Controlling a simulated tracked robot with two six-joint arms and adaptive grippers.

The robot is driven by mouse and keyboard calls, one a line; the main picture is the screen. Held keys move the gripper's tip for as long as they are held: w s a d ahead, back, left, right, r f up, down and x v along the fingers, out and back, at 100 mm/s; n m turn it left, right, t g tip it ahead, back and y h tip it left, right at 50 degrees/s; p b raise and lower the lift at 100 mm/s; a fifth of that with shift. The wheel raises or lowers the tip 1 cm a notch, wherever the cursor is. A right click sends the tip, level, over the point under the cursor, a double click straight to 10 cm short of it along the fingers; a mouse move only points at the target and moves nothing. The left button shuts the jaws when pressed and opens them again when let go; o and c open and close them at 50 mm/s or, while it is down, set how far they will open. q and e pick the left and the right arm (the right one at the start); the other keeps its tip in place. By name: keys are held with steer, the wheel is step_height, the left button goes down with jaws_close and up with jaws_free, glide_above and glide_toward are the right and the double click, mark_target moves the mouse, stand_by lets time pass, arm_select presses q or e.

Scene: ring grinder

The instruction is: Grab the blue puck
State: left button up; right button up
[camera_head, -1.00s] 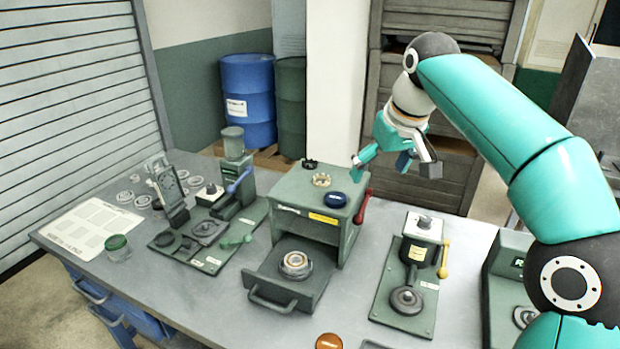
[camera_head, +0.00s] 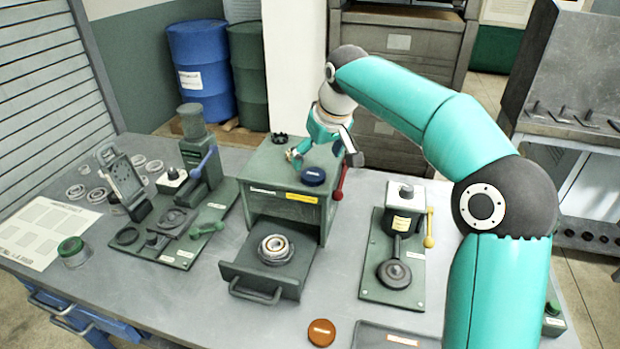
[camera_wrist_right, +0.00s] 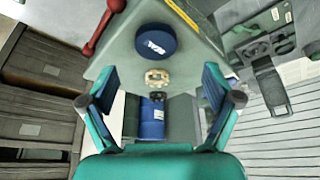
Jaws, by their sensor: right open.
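The blue puck (camera_head: 313,176) lies flat on top of the green box-shaped machine (camera_head: 270,172), near its right edge. In the right wrist view the blue puck (camera_wrist_right: 155,41) shows above and beyond the fingertips, with a white mark on its top. My right gripper (camera_head: 325,161) is open and empty, hovering over the back of the machine top, close behind the puck. In the wrist view its two fingers (camera_wrist_right: 158,88) stand wide apart, with a brass ring (camera_wrist_right: 157,78) showing between them. The puck is outside the fingers. My left gripper is not in view.
An open drawer (camera_head: 262,274) holds a ring part. A yellow-handled press (camera_head: 402,240) stands to the right, and an orange puck (camera_head: 321,332) lies in front.

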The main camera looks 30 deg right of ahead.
mark_target(313, 174)
steer(key=shift+d+f, duration=0.1)
steer(key=shift+f, duration=0.3)
steer(key=p+x, duration=0.1)
steer(key=x, duration=0.4)
steer(key=shift+d, duration=0.15)
steer(key=c, duration=1.3)
steer(key=shift+r, duration=0.15)
